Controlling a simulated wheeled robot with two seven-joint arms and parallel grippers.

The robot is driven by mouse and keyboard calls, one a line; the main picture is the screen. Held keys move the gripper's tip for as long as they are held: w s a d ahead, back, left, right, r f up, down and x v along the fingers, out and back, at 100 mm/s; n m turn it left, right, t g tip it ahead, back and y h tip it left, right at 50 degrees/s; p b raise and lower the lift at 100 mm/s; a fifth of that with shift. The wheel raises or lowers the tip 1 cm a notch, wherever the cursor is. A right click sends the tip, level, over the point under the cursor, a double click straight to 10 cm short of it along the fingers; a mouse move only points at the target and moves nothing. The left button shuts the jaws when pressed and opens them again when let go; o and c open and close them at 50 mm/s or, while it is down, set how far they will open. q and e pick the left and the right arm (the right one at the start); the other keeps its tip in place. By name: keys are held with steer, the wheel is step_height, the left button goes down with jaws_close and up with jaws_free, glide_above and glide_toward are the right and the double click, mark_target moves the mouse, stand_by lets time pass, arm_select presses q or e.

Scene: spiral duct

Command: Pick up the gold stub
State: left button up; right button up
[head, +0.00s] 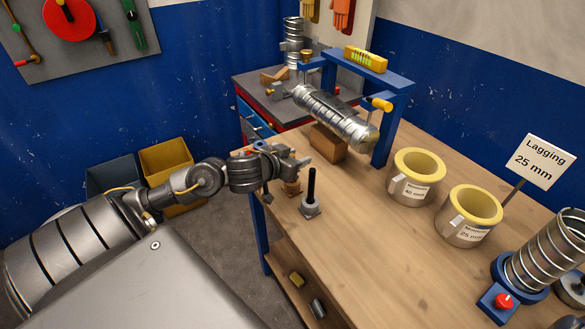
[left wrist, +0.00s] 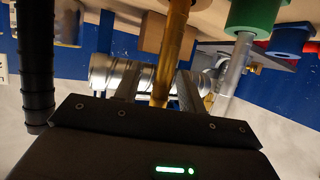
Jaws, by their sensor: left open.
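The gold stub (left wrist: 172,45) is a slim gold rod in the left wrist view. It runs down from the top edge between the two fingers of my left gripper (left wrist: 160,92). The fingers are open on either side of it; I cannot tell whether either touches it. In the head view my left gripper (head: 298,162) is at the near left edge of the workbench, and it hides most or all of the stub there. My right gripper is not in view.
A black post (head: 311,186) on a grey base stands just right of the gripper; a green-based rod (left wrist: 243,60) is near too. A silver spiral duct (head: 325,112) lies beyond, by a blue frame (head: 385,140). Yellow-lined lagging rings (head: 413,178) stand to the right.

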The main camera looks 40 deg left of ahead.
arm_select(q)
jaws_close()
steer(key=shift+r, duration=0.1)
stand_by(0.3)
